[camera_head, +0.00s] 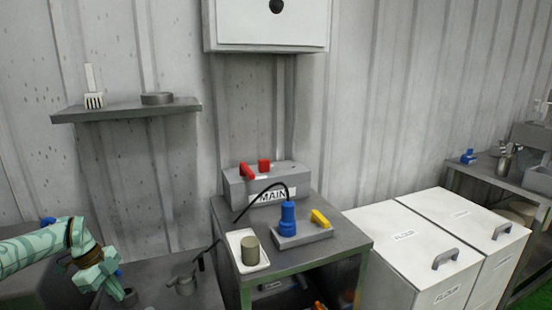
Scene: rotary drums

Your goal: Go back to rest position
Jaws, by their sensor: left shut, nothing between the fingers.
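My left arm comes in from the left edge, and my left gripper (118,284) is low in the picture, over the lower bench. The gripper is pale green and points down and to the right. Its fingers look closed, with nothing seen between them. My right gripper is not in the picture.
A metal table (352,243) holds a grey box marked MAIN (240,189), a blue plug (287,218), a yellow handle (320,218) and a white tray (262,262) with a drum. White flour bins (405,262) stand right. A wall shelf (125,110) hangs above left.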

